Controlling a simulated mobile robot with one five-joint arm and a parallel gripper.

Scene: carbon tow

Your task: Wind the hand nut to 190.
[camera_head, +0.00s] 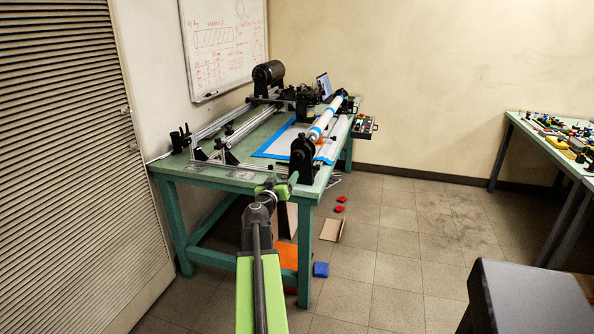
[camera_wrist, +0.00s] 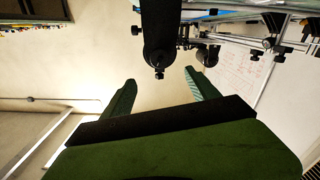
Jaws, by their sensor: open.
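In the wrist view my gripper (camera_wrist: 160,80) is open, with its two dark green fingers spread and nothing between them. A black rounded housing (camera_wrist: 158,35) hangs into the picture just beyond the fingertips. A small dark knob (camera_wrist: 159,73), which looks like the hand nut, sits at its end, lined up with the gap. I cannot tell how far ahead it is. No scale or number can be read. In the head view my gripper (camera_head: 277,187) is at the near edge of the green table (camera_head: 185,166), just below the black housing (camera_head: 302,160).
A white and blue roller (camera_head: 324,124) runs back from the housing. Red blocks (camera_head: 341,204) and a blue block (camera_head: 321,269) lie on the floor.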

